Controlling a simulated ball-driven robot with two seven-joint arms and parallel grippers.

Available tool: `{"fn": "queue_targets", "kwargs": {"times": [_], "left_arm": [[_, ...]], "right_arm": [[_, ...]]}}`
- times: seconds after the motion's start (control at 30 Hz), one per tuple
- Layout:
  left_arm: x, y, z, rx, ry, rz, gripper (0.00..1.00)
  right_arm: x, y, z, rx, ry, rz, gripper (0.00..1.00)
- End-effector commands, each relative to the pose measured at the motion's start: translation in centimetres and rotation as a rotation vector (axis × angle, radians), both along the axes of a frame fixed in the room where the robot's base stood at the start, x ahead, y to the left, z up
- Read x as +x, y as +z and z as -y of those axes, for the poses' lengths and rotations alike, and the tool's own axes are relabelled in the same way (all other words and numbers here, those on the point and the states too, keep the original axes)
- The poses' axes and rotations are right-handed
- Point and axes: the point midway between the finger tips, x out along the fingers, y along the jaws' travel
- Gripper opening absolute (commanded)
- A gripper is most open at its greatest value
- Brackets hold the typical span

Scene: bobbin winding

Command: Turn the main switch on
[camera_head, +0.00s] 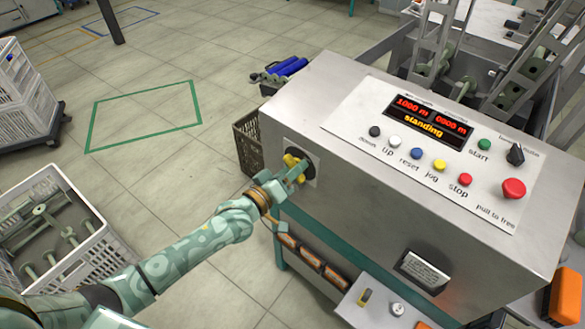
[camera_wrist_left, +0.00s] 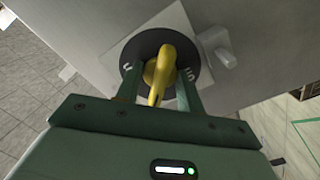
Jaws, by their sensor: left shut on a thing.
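The main switch (camera_head: 293,160) is a yellow handle on a dark round disc, set on a light square plate on the left side of the metal cabinet. In the left wrist view the yellow handle (camera_wrist_left: 159,75) stands between the two fingers, over a dark disc with white marks. My left gripper (camera_head: 296,172) is shut on the yellow handle; it also shows in the left wrist view (camera_wrist_left: 160,95). The fingers hide part of the disc's lettering. My right gripper is not in view.
The cabinet's sloped panel (camera_head: 360,116) has a lit display reading "standing" (camera_head: 429,121), several coloured buttons and a red stop knob (camera_head: 512,188). A white crate (camera_head: 101,243) with bobbins stands at lower left. A dark crate (camera_head: 247,143) stands behind the cabinet's left side. Open floor lies at left.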

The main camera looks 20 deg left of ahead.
Motion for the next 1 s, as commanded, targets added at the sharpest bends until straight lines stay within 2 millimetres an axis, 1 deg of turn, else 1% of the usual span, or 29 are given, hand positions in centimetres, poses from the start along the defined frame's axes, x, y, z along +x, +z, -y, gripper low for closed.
{"fn": "queue_targets", "kwargs": {"times": [0.03, 0.1, 0.17, 0.43, 0.47, 0.6, 0.67, 0.87, 0.9, 0.97, 1.0], "left_arm": [[-0.1, 0.1, 0.0, 0.062, 0.0, 0.024, 0.11], [-0.1, 0.0, 0.0, 0.137, 0.0, 0.059, 0.11], [-0.1, 0.0, 0.0, 0.177, 0.0, 0.078, 0.11], [-0.1, -0.1, 0.0, 0.205, 0.0, 0.091, 0.11], [-0.1, -0.1, 0.0, 0.228, 0.0, 0.102, 0.11], [-0.1, 0.0, -0.1, 0.411, 0.001, 0.185, 0.11], [-0.1, -0.1, -0.1, 0.469, 0.001, 0.212, 0.11], [-0.1, -0.2, 0.0, 0.491, 0.0, 0.222, 0.11], [-0.1, -0.2, 0.0, 0.49, 0.0, 0.222, 0.49], [-0.1, -0.2, 0.0, 0.489, 0.0, 0.222, 0.66], [-0.1, -0.2, 0.0, 0.489, 0.0, 0.223, 0.77]], "right_arm": [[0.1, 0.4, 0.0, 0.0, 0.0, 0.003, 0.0], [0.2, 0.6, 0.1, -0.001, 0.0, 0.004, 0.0], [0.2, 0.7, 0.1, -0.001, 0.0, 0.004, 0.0], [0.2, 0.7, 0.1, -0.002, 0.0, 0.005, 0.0], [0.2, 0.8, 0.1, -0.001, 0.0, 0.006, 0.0], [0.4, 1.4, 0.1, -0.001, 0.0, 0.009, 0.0], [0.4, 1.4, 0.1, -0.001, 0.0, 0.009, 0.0], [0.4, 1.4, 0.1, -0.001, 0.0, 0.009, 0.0], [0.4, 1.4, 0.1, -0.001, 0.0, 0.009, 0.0], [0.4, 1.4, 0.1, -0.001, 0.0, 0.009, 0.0], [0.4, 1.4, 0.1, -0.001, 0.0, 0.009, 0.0]]}}
